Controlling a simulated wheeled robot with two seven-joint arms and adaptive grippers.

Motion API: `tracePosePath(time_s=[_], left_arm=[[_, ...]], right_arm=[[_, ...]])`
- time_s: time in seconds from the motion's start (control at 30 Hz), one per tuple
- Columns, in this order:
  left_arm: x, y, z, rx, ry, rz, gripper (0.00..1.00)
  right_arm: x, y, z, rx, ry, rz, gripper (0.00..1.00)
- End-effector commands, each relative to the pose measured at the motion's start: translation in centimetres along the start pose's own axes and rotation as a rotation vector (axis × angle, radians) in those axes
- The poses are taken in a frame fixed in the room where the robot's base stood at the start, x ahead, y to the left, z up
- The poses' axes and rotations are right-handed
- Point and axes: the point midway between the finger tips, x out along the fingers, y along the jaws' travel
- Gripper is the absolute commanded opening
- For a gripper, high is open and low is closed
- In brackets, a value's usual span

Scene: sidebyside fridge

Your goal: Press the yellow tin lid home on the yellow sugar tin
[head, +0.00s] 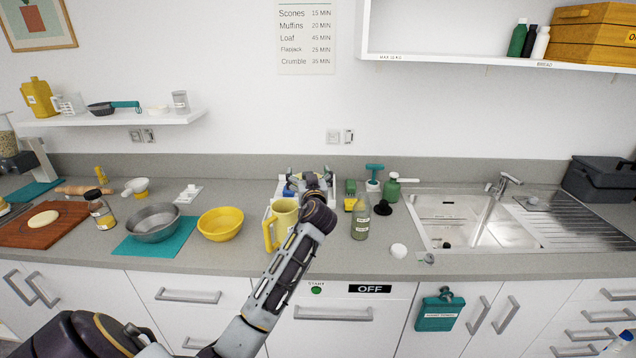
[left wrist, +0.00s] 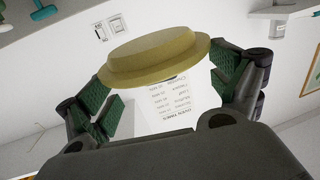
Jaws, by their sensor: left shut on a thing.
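The yellow tin lid (left wrist: 155,57) is between the two green-padded fingers of my left gripper (left wrist: 168,82) in the left wrist view. It is round, with a wide rim and a raised centre. In the head view my left gripper (head: 310,183) is over the back of the counter, in front of the wall, and is shut on the lid. The lid is hidden there. I cannot make out the yellow sugar tin for certain; the gripper and forearm cover part of the counter. My right gripper is not in view.
A yellow jug with a handle (head: 283,216) stands close to my left forearm. A yellow bowl (head: 220,224) is left of it. A glass bottle (head: 361,222), a green spray bottle (head: 391,189) and the sink (head: 455,215) are to the right.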

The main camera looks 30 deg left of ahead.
Motion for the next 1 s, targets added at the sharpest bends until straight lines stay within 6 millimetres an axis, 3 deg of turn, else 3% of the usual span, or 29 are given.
tracePosePath(time_s=[0.07, 0.2, 0.4, 0.6, 1.0], left_arm=[[0.8, -1.1, -1.0, -0.002, -0.002, -0.038, 0.75], [2.2, -4.2, 0.4, 0.000, -0.005, -0.142, 0.75], [2.8, -7.0, 2.4, 0.001, -0.002, -0.243, 0.75], [2.6, -8.0, 2.8, 0.000, -0.001, -0.291, 0.75], [2.6, -8.1, 2.8, 0.000, -0.001, -0.294, 0.75]], right_arm=[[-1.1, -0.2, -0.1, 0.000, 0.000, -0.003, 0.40], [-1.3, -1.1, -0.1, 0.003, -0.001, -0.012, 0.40], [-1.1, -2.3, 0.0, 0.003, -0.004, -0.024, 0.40], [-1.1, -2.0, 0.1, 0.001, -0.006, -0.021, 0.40], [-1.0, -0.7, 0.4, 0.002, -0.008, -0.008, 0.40]])
